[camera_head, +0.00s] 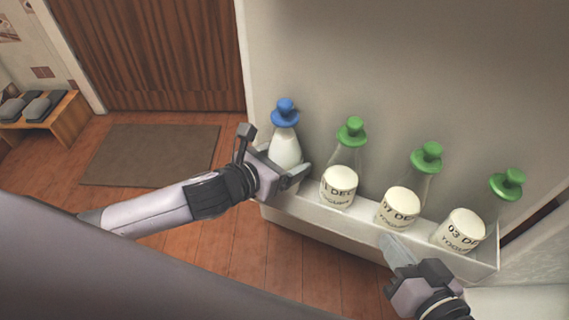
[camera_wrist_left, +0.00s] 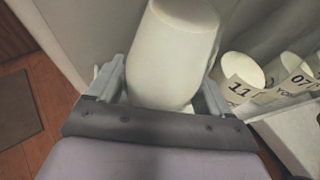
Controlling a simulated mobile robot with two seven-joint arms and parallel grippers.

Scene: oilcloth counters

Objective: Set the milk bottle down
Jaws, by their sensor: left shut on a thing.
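The milk bottle (camera_head: 285,150), with a blue cap and white contents, stands roughly upright at the left end of the white door shelf (camera_head: 340,236). My left gripper (camera_head: 271,163) is shut on it. In the left wrist view the bottle (camera_wrist_left: 173,60) sits between the two fingers (camera_wrist_left: 165,88). The bottle's base is hidden in the head view, so I cannot tell whether it touches the shelf floor. My right gripper (camera_head: 397,252) is in front of the shelf's right part, apart from the bottles; its finger opening is not clear.
Several green-capped bottles with dated labels stand in the shelf to the right; the nearest is labelled 11 (camera_head: 338,187). The white panel (camera_head: 400,70) rises behind them. A brown mat (camera_head: 150,155) and wooden bench (camera_head: 55,125) are at the left.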

